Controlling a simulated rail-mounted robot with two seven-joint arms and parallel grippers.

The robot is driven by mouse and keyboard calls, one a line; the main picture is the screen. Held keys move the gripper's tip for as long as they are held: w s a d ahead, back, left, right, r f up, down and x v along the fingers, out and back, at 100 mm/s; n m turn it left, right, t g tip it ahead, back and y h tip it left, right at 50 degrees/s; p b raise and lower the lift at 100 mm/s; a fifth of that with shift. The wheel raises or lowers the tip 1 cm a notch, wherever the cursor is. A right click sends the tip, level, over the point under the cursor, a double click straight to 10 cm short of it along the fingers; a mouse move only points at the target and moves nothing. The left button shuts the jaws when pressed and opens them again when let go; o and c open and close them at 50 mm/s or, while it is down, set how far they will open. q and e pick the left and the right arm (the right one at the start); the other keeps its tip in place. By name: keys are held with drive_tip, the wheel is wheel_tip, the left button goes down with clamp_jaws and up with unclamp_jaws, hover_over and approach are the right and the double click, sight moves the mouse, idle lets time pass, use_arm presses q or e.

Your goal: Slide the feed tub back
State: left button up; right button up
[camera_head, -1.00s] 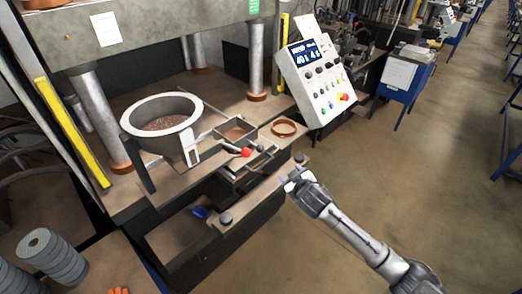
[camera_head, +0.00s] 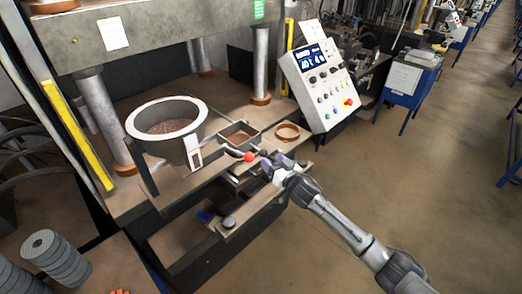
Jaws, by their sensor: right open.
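A small square tub (camera_head: 238,133), which I take to be the feed tub, holds brown material. It sits on the press bed just right of the large round hopper (camera_head: 166,119). A lever with a red knob (camera_head: 250,156) and a dark knob (camera_head: 264,153) lie in front of the tub. My right gripper (camera_head: 271,164) is open at the front edge of the bed, close beside the dark knob. I cannot tell whether it touches the knob. It partly hides the front rail area. My left gripper is not in view.
A brown ring (camera_head: 287,132) lies on the bed right of the tub. A tilted control panel (camera_head: 319,83) stands behind it to the right. A round dark stud (camera_head: 228,222) sits on the front ledge. Stacked grey discs (camera_head: 55,255) are at lower left. The floor at right is open.

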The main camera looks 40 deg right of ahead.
approach(246, 142)
drive_tip(key=shift+w+d+f, duration=0.3)
drive_tip(key=shift+w+d, duration=0.3)
drive_tip(key=shift+w, duration=0.2)
drive_tip(key=shift+w+d+f, duration=0.3)
drive_tip(key=shift+w+d, duration=0.3)
drive_tip(key=shift+w, duration=0.15)
drive_tip(key=shift+w+d+f, duration=0.3)
drive_tip(key=shift+w+d, duration=0.3)
drive_tip(key=shift+w, duration=0.2)
clamp_jaws()
